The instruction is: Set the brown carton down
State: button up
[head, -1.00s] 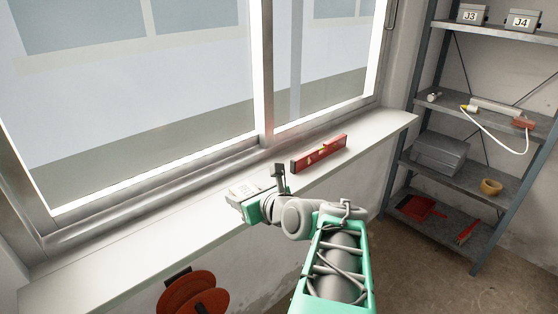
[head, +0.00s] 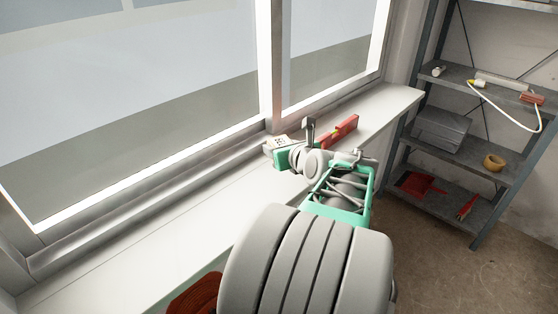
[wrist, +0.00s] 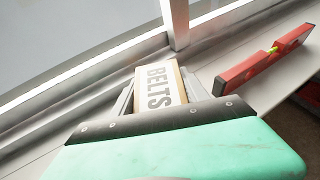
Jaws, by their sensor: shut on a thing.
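My gripper (head: 284,151) is out over the white window sill (head: 385,108), left of the red spirit level. It is shut on the carton (wrist: 160,86), whose pale top reads BELTS and which shows a narrow brown edge in the wrist view. The fingers press on its two opposite sides. In the head view only a small pale part of the carton (head: 274,144) shows beyond the gripper. Its underside is hidden, so I cannot tell whether it touches the sill.
The red spirit level (wrist: 264,60) lies on the sill to the right of the carton, with a gap between. The window frame (head: 273,60) rises behind. The sill's left stretch is bare. A grey shelf rack (head: 487,165) stands right. A red-brown reel (head: 196,294) is below the sill.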

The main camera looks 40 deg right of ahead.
jog(key=w+f, duration=0.1)
jog(key=f, duration=0.1)
jog(key=d+f, duration=0.1)
jog(key=f, duration=0.1)
jog(key=w+f, duration=0.1)
jog(key=f, duration=0.1)
jog(key=shift+w+d+f, duration=0.1)
jog(key=shift+w+d, duration=0.2)
jog(key=shift+d, duration=0.1)
jog(key=shift+f, duration=0.3)
jog(key=shift+f, duration=0.2)
jog(key=o, duration=1.4)
jog(key=shift+o, duration=0.2)
